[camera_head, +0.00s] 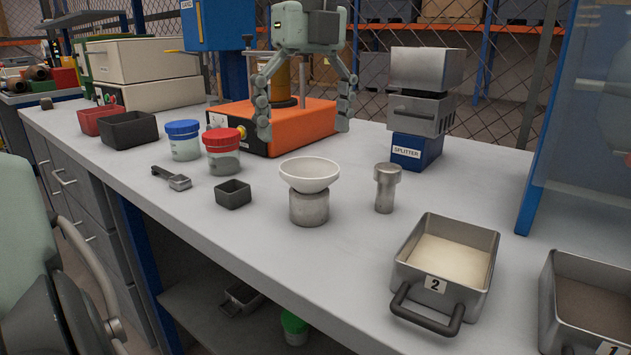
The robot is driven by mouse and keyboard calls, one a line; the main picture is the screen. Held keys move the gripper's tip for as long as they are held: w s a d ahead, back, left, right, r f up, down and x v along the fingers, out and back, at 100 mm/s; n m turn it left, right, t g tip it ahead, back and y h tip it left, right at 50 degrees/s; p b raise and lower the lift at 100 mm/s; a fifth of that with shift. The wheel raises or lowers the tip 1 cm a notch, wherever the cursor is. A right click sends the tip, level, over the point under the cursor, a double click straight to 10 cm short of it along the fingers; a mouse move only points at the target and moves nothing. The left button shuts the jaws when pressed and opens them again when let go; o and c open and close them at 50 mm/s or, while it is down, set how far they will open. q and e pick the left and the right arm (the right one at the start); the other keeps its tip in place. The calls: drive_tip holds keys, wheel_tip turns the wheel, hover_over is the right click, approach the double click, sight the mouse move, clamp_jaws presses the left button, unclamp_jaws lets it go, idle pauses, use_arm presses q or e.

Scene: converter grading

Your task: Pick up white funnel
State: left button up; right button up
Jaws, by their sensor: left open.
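The white funnel (309,175) is a shallow white bowl shape. It sits upright on top of a short round metal cup (309,207) on the grey bench, near the middle of the view. Its lower part is hidden inside the cup. My left gripper (304,130) points down at the top middle, its two fingers spread wide with nothing between them in contact. It appears above and behind the funnel, in front of the orange machine, and is apart from the funnel. My right gripper is not in view.
A metal plug-shaped piece (386,188) stands right of the funnel, and a small black tray (233,194) lies left. A red-lidded jar (222,152) and the orange machine (290,135) stand behind. Pan 2 (412,255) is front right. The bench in front of the cup is clear.

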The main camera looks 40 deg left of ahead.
sight(306, 168)
use_arm(q)
wheel_tip(306, 168, down, 6)
drive_tip(key=shift+s+f, duration=0.1)
drive_tip(key=shift+c, duration=0.6)
drive_tip(key=c, duration=0.9)
